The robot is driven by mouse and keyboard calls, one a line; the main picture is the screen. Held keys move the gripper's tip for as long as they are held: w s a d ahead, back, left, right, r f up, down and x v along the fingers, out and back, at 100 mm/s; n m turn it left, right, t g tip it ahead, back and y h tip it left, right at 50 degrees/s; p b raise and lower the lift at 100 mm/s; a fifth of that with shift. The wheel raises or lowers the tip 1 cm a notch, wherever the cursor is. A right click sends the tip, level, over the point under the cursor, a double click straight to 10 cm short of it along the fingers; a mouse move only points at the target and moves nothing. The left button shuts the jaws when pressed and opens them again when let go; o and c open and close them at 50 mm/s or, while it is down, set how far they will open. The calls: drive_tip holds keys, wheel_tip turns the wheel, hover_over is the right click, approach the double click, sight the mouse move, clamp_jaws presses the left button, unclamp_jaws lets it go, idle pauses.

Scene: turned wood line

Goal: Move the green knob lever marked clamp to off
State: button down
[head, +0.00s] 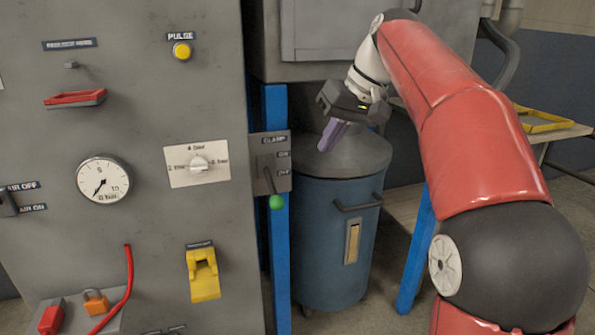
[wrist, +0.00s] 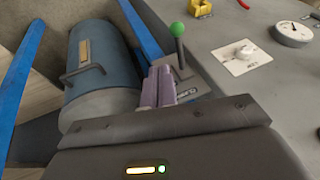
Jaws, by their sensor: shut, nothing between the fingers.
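The green knob (head: 276,202) is on the end of a grey lever on a plate marked clamp (head: 271,150), on a blue post beside the grey panel. The plate reads ON above and OFF below. The lever slants down, with its knob below the OFF label. In the wrist view the green knob (wrist: 177,29) stands out clear, its stem just right of my fingers. My gripper (head: 331,138) has purple fingers, shut and empty, up and to the right of the knob in the head view. The fingers also show in the wrist view (wrist: 159,84), apart from the knob.
A blue drum (head: 325,240) with a handle stands behind and right of the lever. The panel carries a white rotary switch (head: 199,164), a gauge (head: 103,179), a yellow pulse button (head: 182,51) and a yellow switch (head: 203,275). Blue posts (head: 416,255) stand nearby.

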drive_tip(key=b, duration=0.3)
approach(273, 189)
drive_tip(key=d+f, duration=0.3)
drive_tip(key=f, duration=0.2)
drive_tip(key=shift+s+a+f, duration=0.1)
drive_tip(key=shift+a+f, duration=0.35)
drive_tip(key=shift+a, duration=0.3)
drive_tip(key=shift+s+a+f, duration=0.1)
drive_tip(key=shift+a+f, duration=0.35)
drive_tip(key=shift+a, duration=0.3)
drive_tip(key=shift+f, duration=0.1)
drive_tip(key=f+t+b, duration=0.1)
drive_tip(key=f+b, duration=0.1)
drive_tip(key=b, duration=0.3)
drive_tip(key=shift+w+t+y, duration=0.1)
drive_tip(key=shift+t+y, duration=0.3)
drive_tip(key=shift+r, duration=0.15)
